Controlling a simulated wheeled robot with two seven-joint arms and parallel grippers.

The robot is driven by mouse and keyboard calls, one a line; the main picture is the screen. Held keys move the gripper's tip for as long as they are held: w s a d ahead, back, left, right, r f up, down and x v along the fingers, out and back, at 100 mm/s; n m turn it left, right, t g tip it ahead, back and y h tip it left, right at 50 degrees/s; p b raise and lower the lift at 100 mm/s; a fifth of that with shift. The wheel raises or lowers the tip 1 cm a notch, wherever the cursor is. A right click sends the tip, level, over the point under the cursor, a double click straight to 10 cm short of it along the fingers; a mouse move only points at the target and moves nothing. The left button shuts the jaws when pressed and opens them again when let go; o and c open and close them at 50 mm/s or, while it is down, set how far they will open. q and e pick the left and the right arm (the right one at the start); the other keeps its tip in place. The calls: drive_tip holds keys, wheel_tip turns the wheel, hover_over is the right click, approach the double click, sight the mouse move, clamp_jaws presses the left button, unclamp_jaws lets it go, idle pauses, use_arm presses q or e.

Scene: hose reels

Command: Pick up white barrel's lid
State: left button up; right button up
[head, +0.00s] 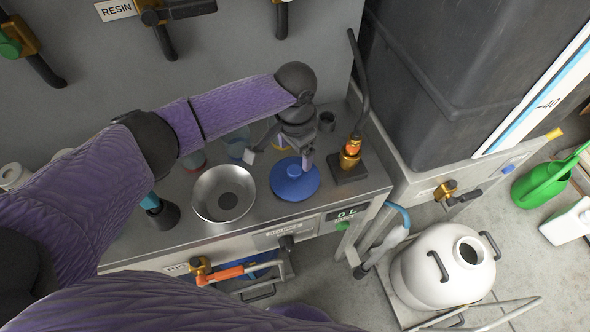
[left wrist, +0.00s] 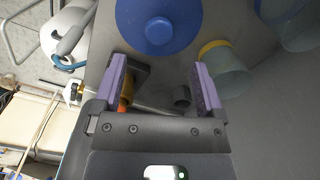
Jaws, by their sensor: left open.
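The white barrel (head: 430,270) stands on the floor platform at the lower right of the head view, its round top mouth open. A round blue lid (head: 293,185) with a central knob lies flat on the metal counter; it also shows at the top of the left wrist view (left wrist: 158,35). I cannot tell from the pictures whether it belongs to the barrel. My left gripper (head: 279,158) is open and empty just behind the lid, one finger overlapping the lid's far edge in the picture. The wrist view shows both purple fingers (left wrist: 161,75) apart, the knob beyond their tips. My right gripper is out of view.
A metal bowl (head: 224,194) sits left of the lid. A brass-fitted tap stand (head: 350,160) is close on its right. Clear cups stand behind. A dark tank (head: 440,80) rises at the right. A green watering can (head: 545,182) stands on the floor.

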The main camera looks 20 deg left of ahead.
sight(295, 170)
use_arm(q)
drive_tip(key=f+b, duration=0.1)
drive_tip(key=f, duration=0.2)
drive_tip(key=f+b, duration=0.2)
drive_tip(key=f, duration=0.2)
drive_tip(key=shift+s, duration=0.2)
drive_tip(key=shift+f, duration=0.1)
drive_tip(key=shift+c, duration=0.4)
clamp_jaws()
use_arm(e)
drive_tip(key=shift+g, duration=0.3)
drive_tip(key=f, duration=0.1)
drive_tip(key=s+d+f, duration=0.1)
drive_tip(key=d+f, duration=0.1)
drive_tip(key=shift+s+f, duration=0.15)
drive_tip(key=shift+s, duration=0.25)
